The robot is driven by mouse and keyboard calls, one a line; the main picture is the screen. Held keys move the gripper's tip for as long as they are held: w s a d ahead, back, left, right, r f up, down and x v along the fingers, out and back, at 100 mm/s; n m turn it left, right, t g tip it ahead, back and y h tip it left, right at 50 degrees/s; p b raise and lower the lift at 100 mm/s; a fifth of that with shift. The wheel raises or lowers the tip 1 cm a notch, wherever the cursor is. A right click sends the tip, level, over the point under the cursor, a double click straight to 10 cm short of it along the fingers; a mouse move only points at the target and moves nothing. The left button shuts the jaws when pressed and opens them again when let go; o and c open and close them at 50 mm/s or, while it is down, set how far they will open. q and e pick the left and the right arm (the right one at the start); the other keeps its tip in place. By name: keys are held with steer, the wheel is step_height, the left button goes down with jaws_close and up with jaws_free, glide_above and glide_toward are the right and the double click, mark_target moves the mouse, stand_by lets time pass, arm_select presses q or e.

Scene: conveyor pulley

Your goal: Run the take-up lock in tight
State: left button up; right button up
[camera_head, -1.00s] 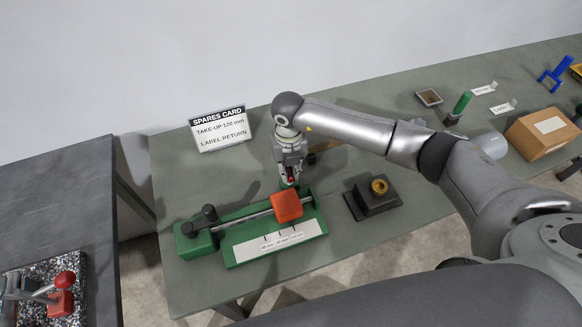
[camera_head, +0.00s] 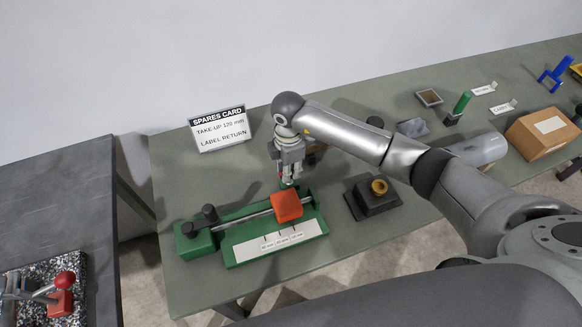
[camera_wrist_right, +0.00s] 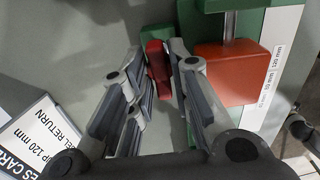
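The green take-up fixture (camera_head: 228,232) lies on the bench with an orange block (camera_head: 287,205) on its metal rod, near the right end of the scale strip. A small red lock piece (camera_wrist_right: 158,64) shows beside the fixture's green body in the right wrist view, close to the orange block. My right gripper (camera_head: 288,181) points down just behind the block. Its fingers are apart, with the red piece between their tips, nearer the right finger in the wrist view. Whether a finger touches it I cannot tell.
A spares card (camera_head: 221,129) reading "TAKE-UP 120 mm" stands behind the fixture. A black block with a brass ring (camera_head: 374,197) sits to the right. A cardboard box (camera_head: 542,135) stands farther right. A red-knobbed lever (camera_head: 62,282) is on the left table.

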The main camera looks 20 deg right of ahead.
steer(key=shift+o, duration=1.1)
step_height(320, 180, up, 7)
steer(key=p, duration=0.5)
steer(key=shift+p, duration=0.4)
steer(key=shift+s+f, duration=0.1)
